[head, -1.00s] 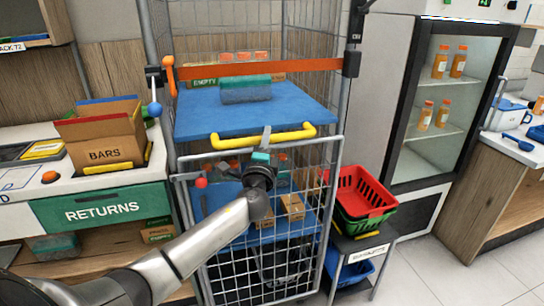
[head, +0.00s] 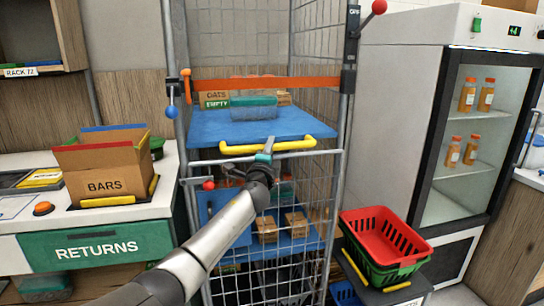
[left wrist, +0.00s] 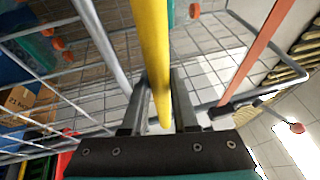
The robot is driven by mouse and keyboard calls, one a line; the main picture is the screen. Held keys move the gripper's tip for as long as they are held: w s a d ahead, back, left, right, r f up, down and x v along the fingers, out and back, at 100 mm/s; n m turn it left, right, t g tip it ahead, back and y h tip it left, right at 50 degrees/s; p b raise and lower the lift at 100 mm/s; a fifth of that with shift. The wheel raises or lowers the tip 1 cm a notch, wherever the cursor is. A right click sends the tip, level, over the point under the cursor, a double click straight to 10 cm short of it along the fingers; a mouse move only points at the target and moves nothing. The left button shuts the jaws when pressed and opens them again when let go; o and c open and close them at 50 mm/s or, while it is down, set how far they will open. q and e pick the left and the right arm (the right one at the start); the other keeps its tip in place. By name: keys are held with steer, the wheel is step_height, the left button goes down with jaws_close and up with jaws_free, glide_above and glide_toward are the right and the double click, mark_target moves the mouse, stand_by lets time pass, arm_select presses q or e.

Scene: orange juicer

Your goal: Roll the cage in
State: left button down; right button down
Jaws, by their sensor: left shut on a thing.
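The roll cage (head: 340,190) is a tall grey wire cage with blue shelves, standing upright in the middle of the head view. A yellow handle (head: 297,145) runs along the front edge of its upper blue shelf (head: 262,126). My left gripper (head: 264,153) is at this handle. In the left wrist view, the yellow bar (left wrist: 152,45) passes between the left fingers, which are shut on it. An orange strap (head: 270,84) crosses the cage front above the handle. Boxes and a teal bundle (head: 253,107) sit on the upper shelf. My right gripper is out of view.
The returns counter (head: 25,225) with a BARS carton (head: 102,184) stands close on the left. Red and green baskets (head: 385,238) on a low stand are close on the right, before a glass-door fridge (head: 465,150).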

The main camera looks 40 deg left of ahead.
arm_select(q)
steer(key=shift+w+a+r, duration=0.15)
steer(key=shift+w+a, duration=0.3)
steer(key=shift+a, duration=0.15)
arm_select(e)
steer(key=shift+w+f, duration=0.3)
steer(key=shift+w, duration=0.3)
arm_select(q)
steer(key=shift+r, duration=0.1)
steer(key=c, duration=1.1)
jaws_free()
steer(key=shift+o, duration=0.8)
steer(key=shift+w+a, duration=0.1)
steer(key=shift+w, duration=0.05)
steer(key=shift+o, duration=1.3)
steer(key=shift+f, duration=0.2)
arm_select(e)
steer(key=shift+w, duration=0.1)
